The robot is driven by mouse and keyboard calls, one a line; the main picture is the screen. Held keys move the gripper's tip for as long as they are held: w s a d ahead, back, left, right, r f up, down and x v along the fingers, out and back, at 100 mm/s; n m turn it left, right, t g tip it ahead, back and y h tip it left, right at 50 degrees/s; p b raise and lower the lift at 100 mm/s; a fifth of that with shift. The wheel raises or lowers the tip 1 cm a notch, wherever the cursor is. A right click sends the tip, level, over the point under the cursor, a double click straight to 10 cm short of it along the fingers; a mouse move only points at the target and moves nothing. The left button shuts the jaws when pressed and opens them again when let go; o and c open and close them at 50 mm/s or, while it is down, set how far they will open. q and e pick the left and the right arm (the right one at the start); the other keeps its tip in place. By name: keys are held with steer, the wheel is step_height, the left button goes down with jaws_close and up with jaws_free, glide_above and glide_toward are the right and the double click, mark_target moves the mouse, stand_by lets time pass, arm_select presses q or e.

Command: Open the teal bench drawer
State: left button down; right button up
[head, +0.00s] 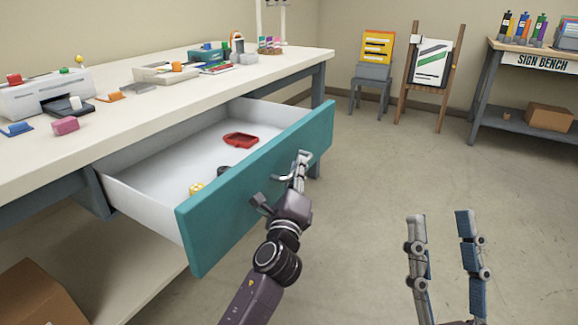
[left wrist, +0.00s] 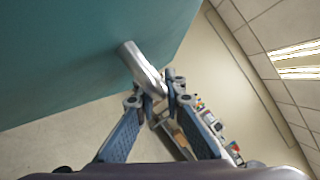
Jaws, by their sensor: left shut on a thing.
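The teal bench drawer (head: 262,190) is pulled well out from under the white bench, and its white inside shows. A red item (head: 241,140), a dark item (head: 223,171) and a yellow item (head: 196,189) lie in it. My left gripper (head: 300,168) is at the drawer's front face, shut on the silver handle (head: 284,178). In the left wrist view the handle (left wrist: 143,68) runs from the teal front to between the fingers. My right gripper (head: 445,225) is open and empty above the floor at the lower right, apart from the drawer.
The white bench top (head: 120,130) carries a laminator-like machine (head: 40,92), small coloured blocks and trays. A cardboard box (head: 38,295) sits below at the lower left. The grey floor (head: 380,165) right of the drawer is clear. A chair, an easel and the sign bench (head: 530,50) stand farther back.

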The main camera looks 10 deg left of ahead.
arm_select(q)
steer(key=shift+f, duration=0.1)
steer(key=c, duration=2.3)
jaws_free()
steer(key=v, duration=1.2)
steer(key=shift+s, duration=0.1)
